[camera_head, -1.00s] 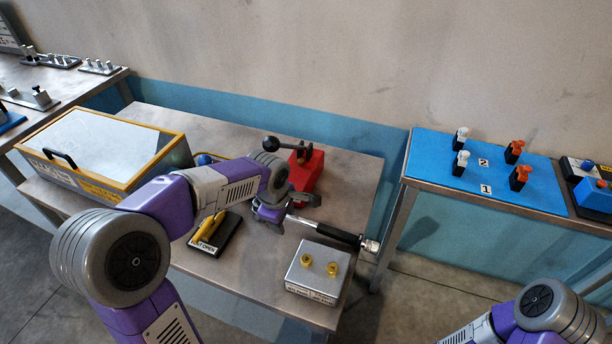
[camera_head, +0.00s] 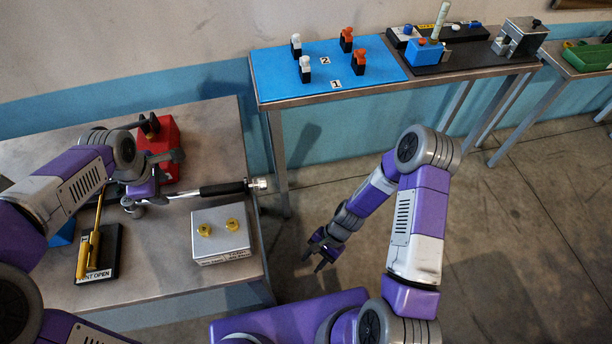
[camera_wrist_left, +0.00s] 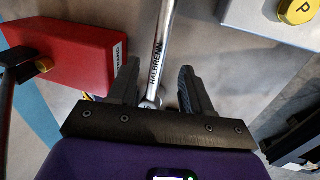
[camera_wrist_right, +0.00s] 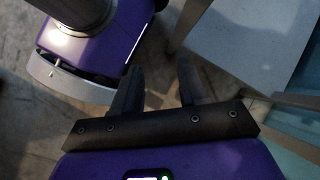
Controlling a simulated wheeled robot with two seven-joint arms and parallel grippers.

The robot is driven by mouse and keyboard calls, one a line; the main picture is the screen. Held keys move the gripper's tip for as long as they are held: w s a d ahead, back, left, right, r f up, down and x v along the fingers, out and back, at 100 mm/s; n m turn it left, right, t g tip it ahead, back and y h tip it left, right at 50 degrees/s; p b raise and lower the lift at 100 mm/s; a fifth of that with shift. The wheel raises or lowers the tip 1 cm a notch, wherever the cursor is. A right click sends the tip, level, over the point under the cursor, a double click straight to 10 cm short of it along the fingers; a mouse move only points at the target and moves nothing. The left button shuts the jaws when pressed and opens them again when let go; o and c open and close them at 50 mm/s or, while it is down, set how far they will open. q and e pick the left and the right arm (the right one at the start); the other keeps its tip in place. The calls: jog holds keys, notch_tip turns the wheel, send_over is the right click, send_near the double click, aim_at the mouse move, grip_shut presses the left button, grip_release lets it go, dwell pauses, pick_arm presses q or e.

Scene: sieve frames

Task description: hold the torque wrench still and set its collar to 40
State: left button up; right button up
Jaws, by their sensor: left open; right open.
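The torque wrench (camera_head: 222,188) lies on the near table, with a silver shaft, a black grip and a silver end piece (camera_head: 259,184) at or just past the table's right edge. Any scale is too small to read. My left gripper (camera_head: 140,203) is at the shaft's left part. In the left wrist view the shaft (camera_wrist_left: 164,45) runs in between its open fingers (camera_wrist_left: 157,92), with a gap on each side. My right gripper (camera_head: 318,252) is open and empty over the floor, right of the table. The right wrist view shows its parted fingers (camera_wrist_right: 158,90).
A red block (camera_head: 168,150) with a black lever stands behind the shaft. A grey box (camera_head: 221,246) with yellow knobs stands in front of the wrench. A black base (camera_head: 108,262) with a yellow handle is at left. A blue-matted table (camera_head: 290,85) stands behind right.

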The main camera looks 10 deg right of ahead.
aim_at(170, 196)
pick_arm(q)
jog(key=shift+w+f, duration=0.1)
jog(key=shift+f, duration=0.35)
jog(key=x, duration=0.6)
jog(key=shift+w+f, duration=0.1)
jog(key=shift+f, duration=0.25)
pick_arm(e)
jog(key=w+d+r+m+t+y, duration=0.1)
jog(key=w+r+m+t+y, duration=0.1)
jog(key=w+r+m+y, duration=0.9)
jog(key=w+r+y, duration=0.1)
jog(key=w+r, duration=0.4)
jog(key=r, duration=0.4)
jog(key=shift+w+d+r+t+y, duration=0.3)
jog(key=shift+w+d+r+t, duration=0.05)
jog(key=shift+w+t, duration=0.05)
pick_arm(q)
grip_shut()
